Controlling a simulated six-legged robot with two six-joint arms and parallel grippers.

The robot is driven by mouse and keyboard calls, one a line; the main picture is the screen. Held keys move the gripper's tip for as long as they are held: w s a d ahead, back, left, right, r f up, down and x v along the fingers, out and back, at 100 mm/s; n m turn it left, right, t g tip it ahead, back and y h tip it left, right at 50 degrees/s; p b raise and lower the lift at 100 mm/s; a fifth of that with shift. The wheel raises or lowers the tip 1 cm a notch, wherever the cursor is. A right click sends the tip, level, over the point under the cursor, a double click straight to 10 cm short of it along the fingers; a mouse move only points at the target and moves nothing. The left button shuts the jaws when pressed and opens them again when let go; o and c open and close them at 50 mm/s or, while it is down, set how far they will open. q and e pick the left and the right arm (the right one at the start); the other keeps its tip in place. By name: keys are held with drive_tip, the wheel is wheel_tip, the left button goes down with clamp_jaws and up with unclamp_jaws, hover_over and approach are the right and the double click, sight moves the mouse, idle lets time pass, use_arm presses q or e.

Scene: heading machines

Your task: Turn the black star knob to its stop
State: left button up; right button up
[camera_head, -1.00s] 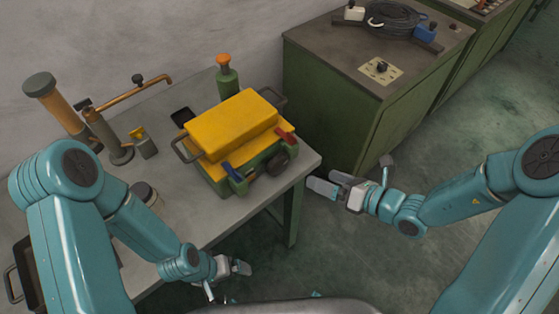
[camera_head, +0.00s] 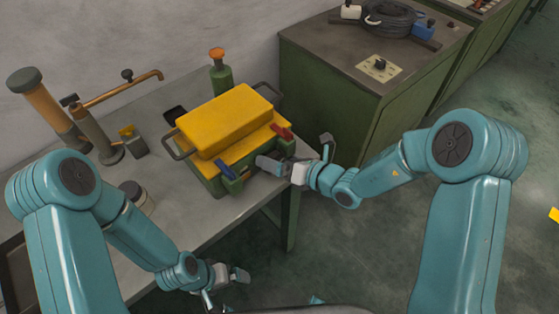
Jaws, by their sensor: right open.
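A green box with a yellow lid (camera_head: 225,120) stands on the grey bench. A blue lever (camera_head: 226,169) and a red lever (camera_head: 281,132) are on its front. The round black knob low on that front, seen in the earlier view, is now largely hidden behind my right gripper (camera_head: 266,163). My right gripper is open, with its fingers at the knob's place; I cannot tell whether they touch it. My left gripper (camera_head: 238,275) hangs low by the bench's front edge, away from the box; its jaw opening is unclear.
The bench (camera_head: 195,213) also holds a brass tap pipe (camera_head: 122,91), an orange cylinder (camera_head: 45,103) and a green bottle (camera_head: 220,77). A green cabinet (camera_head: 328,98) stands behind, with a small black knob on a plate (camera_head: 380,68).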

drive_tip(key=shift+a, duration=0.1)
drive_tip(key=c, duration=1)
drive_tip(key=shift+m+y+p, duration=0.4)
drive_tip(key=shift+m, duration=0.3)
drive_tip(key=shift+c, duration=0.2)
drive_tip(key=m, duration=0.1)
drive_tip(key=m+y, duration=0.1)
drive_tip(key=shift+w+d+f+m+y, duration=0.1)
drive_tip(key=shift+d+f+m+y, duration=0.1)
drive_tip(key=shift+m+y, duration=0.15)
drive_tip(key=o, duration=1)
drive_tip(key=shift+o, duration=0.2)
drive_tip(key=shift+g, duration=0.3)
drive_tip(key=shift+f, duration=0.1)
